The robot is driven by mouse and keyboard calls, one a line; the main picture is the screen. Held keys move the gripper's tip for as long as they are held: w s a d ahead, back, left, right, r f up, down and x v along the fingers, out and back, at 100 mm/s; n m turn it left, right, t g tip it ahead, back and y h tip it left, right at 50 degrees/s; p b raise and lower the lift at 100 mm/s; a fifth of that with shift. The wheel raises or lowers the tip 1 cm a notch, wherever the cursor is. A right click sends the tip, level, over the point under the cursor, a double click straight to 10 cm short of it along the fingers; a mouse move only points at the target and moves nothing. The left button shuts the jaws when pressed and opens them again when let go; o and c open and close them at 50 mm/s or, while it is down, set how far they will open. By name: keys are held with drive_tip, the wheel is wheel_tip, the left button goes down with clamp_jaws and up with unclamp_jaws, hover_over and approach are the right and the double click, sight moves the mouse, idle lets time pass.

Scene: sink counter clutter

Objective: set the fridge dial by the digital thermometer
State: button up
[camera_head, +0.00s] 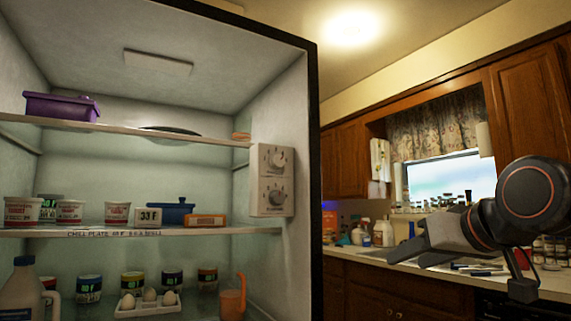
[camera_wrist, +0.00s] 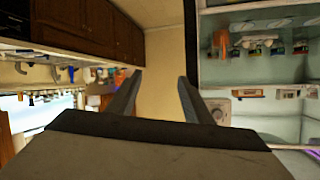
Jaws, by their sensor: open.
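A pale control panel (camera_head: 271,180) with two round dials is on the fridge's right inner wall. The upper dial (camera_head: 279,159) and lower dial (camera_head: 276,198) have small markings I cannot read. One dial also shows in the wrist view (camera_wrist: 217,112). A small white digital thermometer (camera_head: 148,216) stands on the middle shelf and seems to read 33 F. My gripper (camera_head: 424,241) is right of the fridge, in front of the counter, apart from the dials. In the wrist view its fingers (camera_wrist: 160,82) are open with nothing between them.
The middle shelf (camera_head: 215,230) bears a chill plate label, only partly legible, plus white tubs (camera_head: 118,213), a blue pot (camera_head: 177,211) and an orange box (camera_head: 206,220). Eggs (camera_head: 150,295) and an orange jug (camera_head: 232,298) are below. The sink counter (camera_head: 420,266) is cluttered.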

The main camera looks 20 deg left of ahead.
sight(280, 160)
drive_tip(key=s+a+r+n+y, duration=0.1)
drive_tip(key=a+r+y, duration=0.2)
drive_tip(key=a+r, duration=0.65)
drive_tip(key=s+a+r+n+y, duration=0.1)
drive_tip(key=a+r+y, duration=0.2)
drive_tip(key=a+r, duration=0.65)
drive_tip(key=shift+t, duration=0.3)
drive_tip(key=r+x, duration=0.1)
drive_tip(key=x, duration=0.4)
drive_tip(key=r+x, duration=0.1)
drive_tip(key=x, duration=0.4)
drive_tip(key=w+d+r+x, duration=0.1)
drive_tip(key=x, duration=0.4)
drive_tip(key=c, duration=1.1)
